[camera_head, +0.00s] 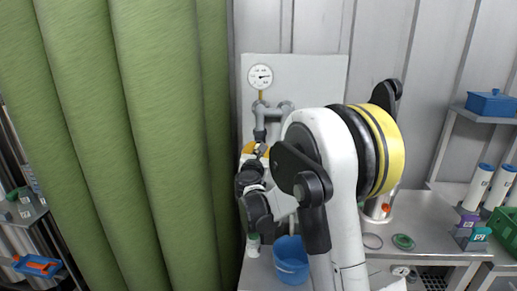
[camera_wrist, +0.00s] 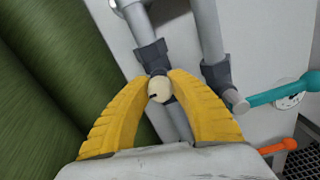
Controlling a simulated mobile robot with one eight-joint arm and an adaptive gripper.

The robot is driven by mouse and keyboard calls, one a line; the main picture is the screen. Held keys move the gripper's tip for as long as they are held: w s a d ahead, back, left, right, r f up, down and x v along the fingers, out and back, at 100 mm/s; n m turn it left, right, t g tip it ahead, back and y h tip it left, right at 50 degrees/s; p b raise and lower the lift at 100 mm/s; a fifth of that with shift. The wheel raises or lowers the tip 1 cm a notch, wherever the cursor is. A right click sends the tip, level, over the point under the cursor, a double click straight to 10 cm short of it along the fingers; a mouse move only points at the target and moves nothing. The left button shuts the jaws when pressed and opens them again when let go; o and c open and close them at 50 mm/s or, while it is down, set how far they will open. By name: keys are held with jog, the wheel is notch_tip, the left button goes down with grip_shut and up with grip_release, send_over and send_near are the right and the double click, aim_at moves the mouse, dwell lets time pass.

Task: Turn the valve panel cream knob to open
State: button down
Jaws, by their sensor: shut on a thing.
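The cream knob (camera_wrist: 160,89) is round with a small dark mark, and sits on a grey pipe of the valve panel (camera_head: 312,75). My gripper (camera_wrist: 162,85) has its two yellow fingers on either side of the knob, shut on it. In the head view my gripper (camera_head: 256,151) is at the panel's pipes, below the gauge (camera_head: 260,77). My own arm hides the knob and much of the panel there.
A teal handle (camera_wrist: 285,90) and an orange handle (camera_wrist: 278,147) stick out right of the knob. A green curtain (camera_head: 150,140) hangs close on the left. A blue bucket (camera_head: 291,262) and a green-capped bottle (camera_head: 253,246) stand below my gripper.

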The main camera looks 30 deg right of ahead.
dwell(0.3)
jog(key=c, duration=1.2)
grip_release()
jog(key=shift+o, duration=0.2)
jog(key=v, duration=1.2)
